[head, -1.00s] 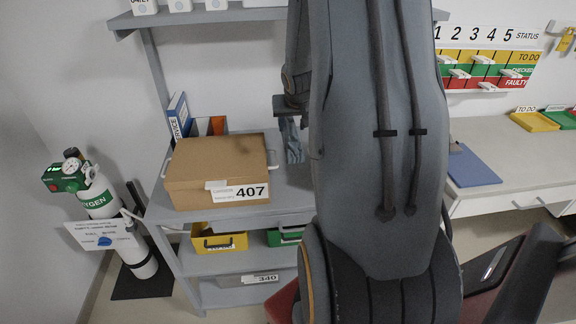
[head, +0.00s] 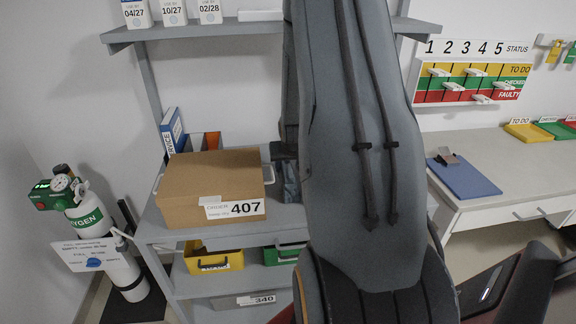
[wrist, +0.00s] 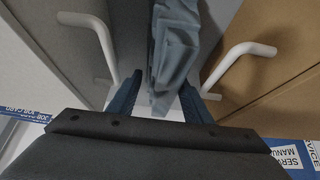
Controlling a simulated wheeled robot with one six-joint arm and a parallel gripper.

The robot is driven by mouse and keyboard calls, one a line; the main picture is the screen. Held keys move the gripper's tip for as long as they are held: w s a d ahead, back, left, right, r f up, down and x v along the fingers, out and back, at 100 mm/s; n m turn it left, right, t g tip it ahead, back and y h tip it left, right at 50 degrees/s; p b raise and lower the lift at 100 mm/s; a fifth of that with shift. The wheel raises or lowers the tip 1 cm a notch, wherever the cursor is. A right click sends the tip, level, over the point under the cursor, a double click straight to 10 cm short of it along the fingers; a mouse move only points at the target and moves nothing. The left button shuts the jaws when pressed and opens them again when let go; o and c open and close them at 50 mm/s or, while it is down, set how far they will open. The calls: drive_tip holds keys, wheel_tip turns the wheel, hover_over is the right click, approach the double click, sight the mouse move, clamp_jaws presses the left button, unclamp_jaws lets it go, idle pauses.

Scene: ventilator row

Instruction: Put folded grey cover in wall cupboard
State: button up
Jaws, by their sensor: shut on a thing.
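The folded grey cover (wrist: 172,55) is a crumpled blue-grey bundle of cloth in the wrist view. My gripper (wrist: 161,88) is shut on it, with one dark finger on each side. In the head view, my gripper (head: 284,151) is mostly hidden behind my arm. The cover (head: 291,182) hangs below it as a narrow strip, just right of the cardboard box. I cannot make out the wall cupboard in any view.
A cardboard box (head: 205,190) labelled 407 stands on the grey shelf unit (head: 160,237). White handles (wrist: 240,58) show beside the cover in the wrist view. An oxygen cylinder (head: 92,220) stands left. A desk (head: 497,165) with a blue clipboard (head: 463,179) is right.

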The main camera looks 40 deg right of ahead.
drive_tip(key=shift+f, duration=0.15)
drive_tip(key=o, duration=1)
